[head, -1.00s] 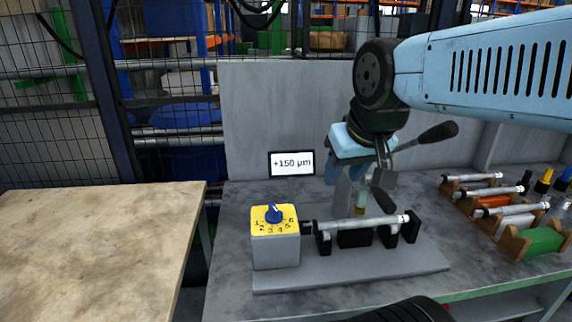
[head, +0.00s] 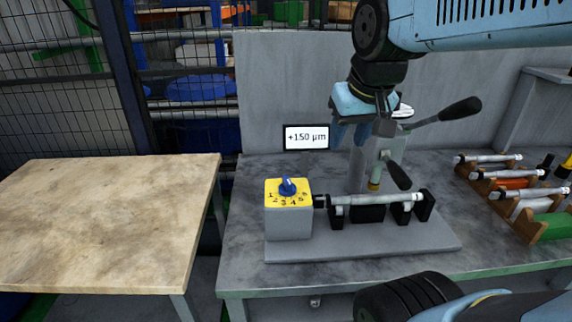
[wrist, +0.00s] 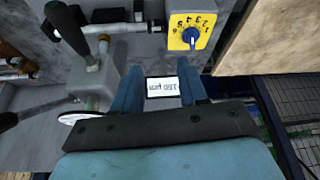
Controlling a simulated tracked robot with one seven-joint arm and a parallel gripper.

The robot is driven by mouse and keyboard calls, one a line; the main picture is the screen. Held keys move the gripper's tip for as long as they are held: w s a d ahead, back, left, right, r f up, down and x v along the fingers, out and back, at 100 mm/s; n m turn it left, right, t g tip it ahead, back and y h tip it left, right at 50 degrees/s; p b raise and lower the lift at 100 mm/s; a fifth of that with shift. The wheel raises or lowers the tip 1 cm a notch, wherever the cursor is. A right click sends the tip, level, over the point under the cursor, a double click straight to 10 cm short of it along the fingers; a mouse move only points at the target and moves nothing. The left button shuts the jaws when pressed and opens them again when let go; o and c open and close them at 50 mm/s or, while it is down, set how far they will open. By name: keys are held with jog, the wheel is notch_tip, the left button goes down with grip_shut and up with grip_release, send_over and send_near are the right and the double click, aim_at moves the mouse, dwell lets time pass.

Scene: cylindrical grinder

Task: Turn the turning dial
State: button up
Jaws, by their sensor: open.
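The turning dial is a blue knob (head: 288,186) on a yellow face with numbers, on top of a grey box (head: 288,220) at the left end of the grinder. In the wrist view the blue knob (wrist: 191,37) shows at the top, beyond my fingertips. My gripper (head: 350,132) is above and behind the grinder, to the right of the dial and apart from it. In the wrist view its two blue fingers (wrist: 160,84) are spread with nothing held between them. A small display (head: 306,137) behind the dial reads +150 µm.
A metal shaft (head: 375,199) lies in black supports right of the dial. A grey post with black-handled levers (head: 460,109) stands close to my gripper. Racks with more shafts (head: 495,180) are at the right. A bare wooden table (head: 100,220) is at the left.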

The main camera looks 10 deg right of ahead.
jog(key=w+a+f+g, duration=0.2)
jog(key=w+a, duration=0.2)
jog(key=w, duration=0.5)
jog(key=n+g, duration=0.1)
jog(key=g, duration=0.2)
send_near(287, 178)
notch_tip(287, 178, down, 10)
jog(key=shift+s+r, duration=0.15)
jog(key=shift+r, duration=0.05)
jog(key=shift+c, duration=0.3)
grip_shut()
